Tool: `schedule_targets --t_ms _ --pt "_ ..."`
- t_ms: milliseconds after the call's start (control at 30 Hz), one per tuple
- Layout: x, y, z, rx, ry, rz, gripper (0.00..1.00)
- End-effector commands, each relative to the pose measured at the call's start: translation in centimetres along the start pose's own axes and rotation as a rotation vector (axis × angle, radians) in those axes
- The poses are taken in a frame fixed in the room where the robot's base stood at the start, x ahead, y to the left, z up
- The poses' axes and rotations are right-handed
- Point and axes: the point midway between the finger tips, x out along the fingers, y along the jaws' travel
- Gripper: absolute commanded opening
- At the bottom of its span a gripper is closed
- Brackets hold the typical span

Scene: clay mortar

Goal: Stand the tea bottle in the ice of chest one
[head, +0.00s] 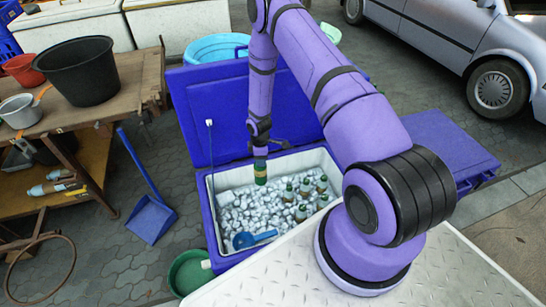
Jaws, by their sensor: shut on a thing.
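My gripper (260,152) is at the end of the purple arm, pointing down over the open blue chest (210,222). It is shut on a bottle (260,173) with green and a pale band showing, held upright over the back part of the ice. The gripper hides its upper part, and I cannot tell whether its base touches the ice. White ice (255,208) fills the chest. Several green-capped bottles (301,213) stand in the ice to the right of the held one. No chest number is readable.
A blue scoop (246,240) lies on the ice at the front left. The chest's raised lid (205,115) stands behind. Another blue chest (447,146) is at right, partly behind my arm. A dustpan (151,218) and green basin (189,271) are to the left.

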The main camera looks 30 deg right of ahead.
Motion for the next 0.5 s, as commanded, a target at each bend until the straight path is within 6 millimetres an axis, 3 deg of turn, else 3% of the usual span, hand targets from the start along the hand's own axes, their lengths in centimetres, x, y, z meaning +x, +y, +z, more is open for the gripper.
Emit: schedule_targets --t_ms 300,500 --pt "3.8 3.7 3.9 -0.552 -0.004 0.003 0.19" --pt "4.9 4.7 5.1 -0.726 -0.007 0.004 0.19"
